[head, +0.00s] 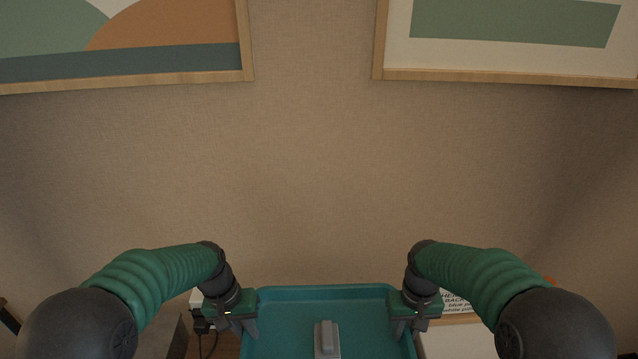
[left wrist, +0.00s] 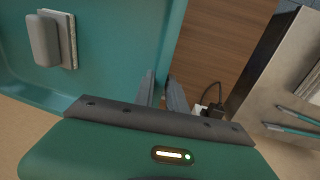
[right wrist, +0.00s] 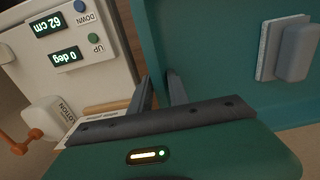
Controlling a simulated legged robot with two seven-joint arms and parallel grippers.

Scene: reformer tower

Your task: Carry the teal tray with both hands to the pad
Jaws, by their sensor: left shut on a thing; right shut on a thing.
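The teal tray (head: 285,292) is at the bottom centre of the head view, its near part cut off by the frame. A grey block on a pale base (head: 327,338) stands inside it; it also shows in the left wrist view (left wrist: 46,40) and right wrist view (right wrist: 297,52). My left gripper (head: 245,332) is shut on the tray's left wall, and in the left wrist view its fingers (left wrist: 162,92) straddle the rim. My right gripper (head: 408,332) is shut on the right wall, likewise in the right wrist view (right wrist: 160,92). I cannot make out the pad.
A metal box (left wrist: 275,75), a socket with a cable (left wrist: 208,112) and wood (left wrist: 222,45) show left. The wall (head: 315,180) is behind.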

